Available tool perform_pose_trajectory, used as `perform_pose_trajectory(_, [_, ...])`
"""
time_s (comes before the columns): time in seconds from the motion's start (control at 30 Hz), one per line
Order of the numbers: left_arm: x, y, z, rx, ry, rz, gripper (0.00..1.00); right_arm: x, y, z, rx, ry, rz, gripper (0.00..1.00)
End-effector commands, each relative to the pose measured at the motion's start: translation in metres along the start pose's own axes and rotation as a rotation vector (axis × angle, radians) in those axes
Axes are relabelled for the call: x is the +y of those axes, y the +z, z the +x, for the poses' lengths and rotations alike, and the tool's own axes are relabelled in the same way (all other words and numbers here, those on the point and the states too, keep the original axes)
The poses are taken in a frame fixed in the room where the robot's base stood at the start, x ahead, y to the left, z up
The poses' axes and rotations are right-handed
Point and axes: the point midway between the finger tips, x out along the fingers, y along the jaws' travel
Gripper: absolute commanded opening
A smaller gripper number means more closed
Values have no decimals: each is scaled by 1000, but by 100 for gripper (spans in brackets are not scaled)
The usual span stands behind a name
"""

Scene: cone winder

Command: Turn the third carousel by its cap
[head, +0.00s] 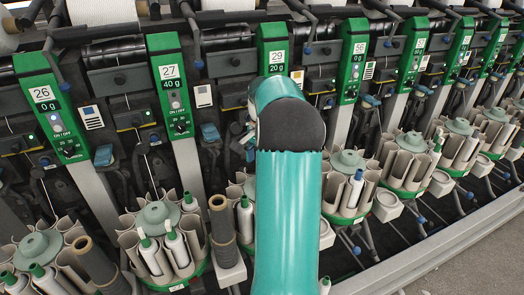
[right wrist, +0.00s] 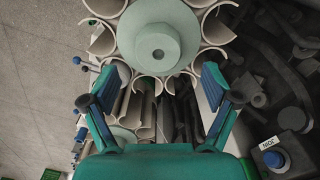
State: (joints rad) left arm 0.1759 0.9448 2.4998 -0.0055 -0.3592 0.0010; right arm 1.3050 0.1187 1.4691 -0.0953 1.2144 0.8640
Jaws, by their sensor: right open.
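The third carousel (head: 244,212) from the left stands below the unit marked 29 in the head view. My teal arm hides much of it. In the right wrist view, a pale green round cap (right wrist: 180,28) with a raised hub and a small centre hole sits among open cream tube pockets. I cannot tell for sure that this is the third carousel's cap. My right gripper (right wrist: 160,84) is open, its two blue-padded fingers spread below the cap in that picture, with nothing between them. My left gripper is not in view.
Other carousels stand in a row, including one at the left (head: 155,214) and one at the right (head: 348,160), with bobbins in some pockets. Green panels (head: 171,85) rise behind. A metal rail (head: 440,246) runs along the front, with clear floor beyond.

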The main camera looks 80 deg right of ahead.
Motion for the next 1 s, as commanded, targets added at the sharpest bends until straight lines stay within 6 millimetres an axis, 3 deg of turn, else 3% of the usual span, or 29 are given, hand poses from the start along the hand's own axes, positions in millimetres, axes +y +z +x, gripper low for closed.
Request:
perform_pose_trajectory(0.1, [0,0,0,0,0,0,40,-1,0,-24,3,-4,0,87])
perform_pose_trajectory(0.3, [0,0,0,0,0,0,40,-1,0,-47,1,-2,0,87])
perform_pose_trajectory(0.87, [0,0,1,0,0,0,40,-1,0,-52,0,-1,0,87])
perform_pose_trajectory(1.0, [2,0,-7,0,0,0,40,-1,0,-59,0,-1,-1,87])
